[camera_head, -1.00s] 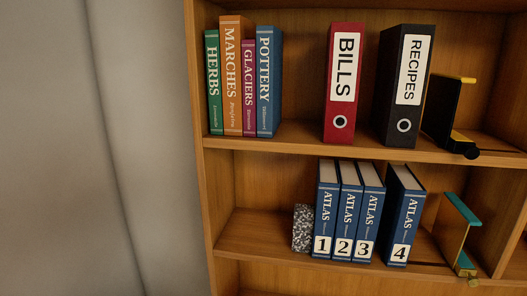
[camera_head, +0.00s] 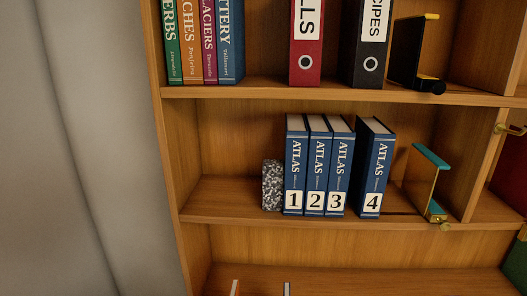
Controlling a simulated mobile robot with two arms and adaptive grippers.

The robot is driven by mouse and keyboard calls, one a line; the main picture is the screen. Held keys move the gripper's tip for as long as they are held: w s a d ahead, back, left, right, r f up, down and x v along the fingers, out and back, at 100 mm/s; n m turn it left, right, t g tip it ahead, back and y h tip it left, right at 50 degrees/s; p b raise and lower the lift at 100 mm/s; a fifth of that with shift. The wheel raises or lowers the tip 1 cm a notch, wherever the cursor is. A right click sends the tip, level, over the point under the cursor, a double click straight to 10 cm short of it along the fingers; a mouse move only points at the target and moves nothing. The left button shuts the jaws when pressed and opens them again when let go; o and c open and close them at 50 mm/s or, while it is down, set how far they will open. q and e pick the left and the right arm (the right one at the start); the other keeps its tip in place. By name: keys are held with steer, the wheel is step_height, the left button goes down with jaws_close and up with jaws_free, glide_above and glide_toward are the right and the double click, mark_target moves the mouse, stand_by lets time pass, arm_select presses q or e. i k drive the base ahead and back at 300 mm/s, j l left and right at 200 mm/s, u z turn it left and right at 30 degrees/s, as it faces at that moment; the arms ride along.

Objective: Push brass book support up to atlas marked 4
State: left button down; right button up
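The atlas marked 4 (camera_head: 374,170) stands on the middle shelf, leaning slightly, with a narrow gap between it and the atlas marked 3 (camera_head: 339,170). The atlases marked 2 (camera_head: 317,170) and 1 (camera_head: 294,170) stand close together to the left of 3. The brass book support (camera_head: 423,184), with a teal top edge and a small brass knob at its foot, stands to the right of atlas 4, apart from it, with a clear gap between. Neither of my grippers shows in the head view.
A speckled grey stone block (camera_head: 271,186) stands left of atlas 1. On the shelf above are the red BILLS binder (camera_head: 306,45), the black RECIPES binder (camera_head: 370,45), a black book support (camera_head: 414,55) and several books. An upright divider (camera_head: 485,165) stands right of the brass support.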

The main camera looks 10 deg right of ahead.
mark_target(423, 167)
steer(key=z, duration=1.3)
